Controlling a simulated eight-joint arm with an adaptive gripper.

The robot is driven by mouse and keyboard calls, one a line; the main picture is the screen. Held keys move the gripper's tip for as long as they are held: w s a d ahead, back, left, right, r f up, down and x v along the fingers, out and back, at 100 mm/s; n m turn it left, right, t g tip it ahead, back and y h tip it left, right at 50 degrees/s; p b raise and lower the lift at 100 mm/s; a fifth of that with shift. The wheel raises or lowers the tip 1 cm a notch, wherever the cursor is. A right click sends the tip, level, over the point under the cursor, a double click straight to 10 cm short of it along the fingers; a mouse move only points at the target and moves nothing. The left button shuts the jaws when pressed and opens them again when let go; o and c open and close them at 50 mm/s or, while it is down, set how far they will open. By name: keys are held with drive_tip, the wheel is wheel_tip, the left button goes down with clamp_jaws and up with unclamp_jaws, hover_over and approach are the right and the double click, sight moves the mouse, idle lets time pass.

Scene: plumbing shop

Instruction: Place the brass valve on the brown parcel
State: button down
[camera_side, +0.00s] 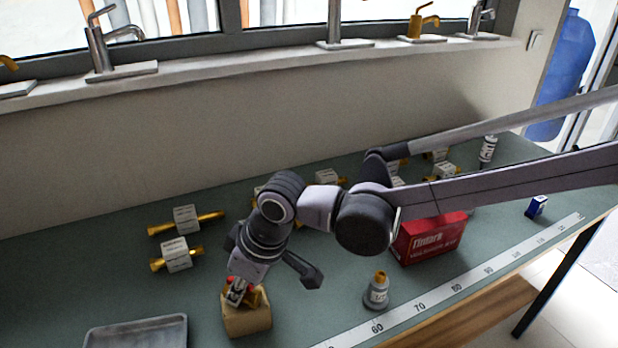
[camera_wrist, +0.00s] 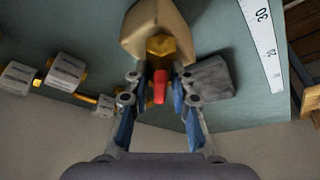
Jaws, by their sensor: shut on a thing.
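The brass valve (camera_wrist: 160,46), with a red handle (camera_wrist: 159,86), is between the fingers of my gripper (camera_wrist: 162,72) in the wrist view. My gripper (camera_side: 238,291) is shut on it and points down at the brown parcel in the side view. The brown parcel (camera_side: 247,321) is a small box on the green bench; it also shows behind the valve in the wrist view (camera_wrist: 145,20). The valve is at the parcel's top, mostly hidden by my fingers in the side view. I cannot tell whether it touches the parcel.
A grey tray (camera_side: 135,334) lies left of the parcel. Tagged brass fittings (camera_side: 177,254) lie behind it. A grey brass-topped bottle (camera_side: 377,291), a red box (camera_side: 430,238) and a small blue box (camera_side: 536,206) stand to the right. A measuring strip (camera_side: 440,297) runs along the front edge.

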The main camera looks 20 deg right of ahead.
drive_tip(key=c, duration=1.1)
unclamp_jaws()
drive_tip(key=shift+f, duration=0.1)
drive_tip(key=shift+c, duration=0.2)
drive_tip(key=v, duration=1.2)
drive_tip(key=d+m+t+h, duration=0.15)
drive_tip(key=d+m, duration=0.35)
drive_tip(key=d, duration=1.8)
drive_tip(key=s+d+f+m+t+h, duration=0.1)
drive_tip(key=s+d+f+m, duration=0.1)
drive_tip(key=d, duration=0.5)
drive_tip(key=s+d+f+m+t, duration=0.1)
drive_tip(key=s+d+f+m, duration=0.1)
drive_tip(key=s+d+f, duration=0.2)
drive_tip(key=s+d, duration=0.2)
drive_tip(key=d, duration=0.1)
drive_tip(key=shift+s+d+f+h, duration=0.25)
drive_tip(key=shift+d+f+h, duration=0.1)
drive_tip(key=shift+d, duration=0.05)
drive_tip(key=shift+t, duration=0.25)
